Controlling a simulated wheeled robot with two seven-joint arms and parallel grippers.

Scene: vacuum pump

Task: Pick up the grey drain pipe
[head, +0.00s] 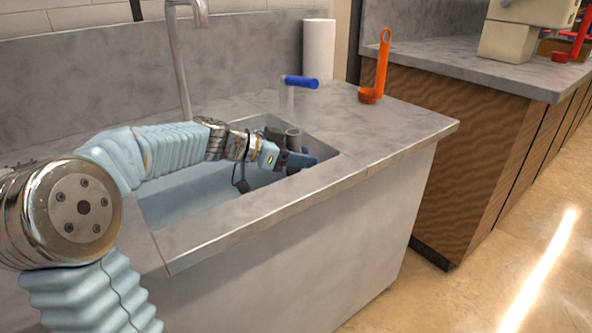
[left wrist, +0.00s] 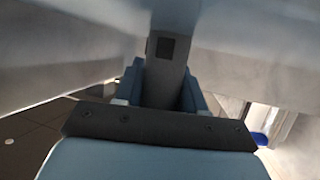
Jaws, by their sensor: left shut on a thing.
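The gripper reaches in from the left, low in the basin, and is shut on the pipe. In the left wrist view, a grey upright piece with a dark square (left wrist: 168,75) lies between the blue fingers of my left gripper (left wrist: 166,90). The pipe's lower part is hidden by the gripper and the sink's front edge. My right gripper is not in view.
The sink (head: 185,200) is set in a grey stone counter (head: 400,130). An orange tool (head: 381,70) and a white paper roll (head: 318,50) stand farther back.

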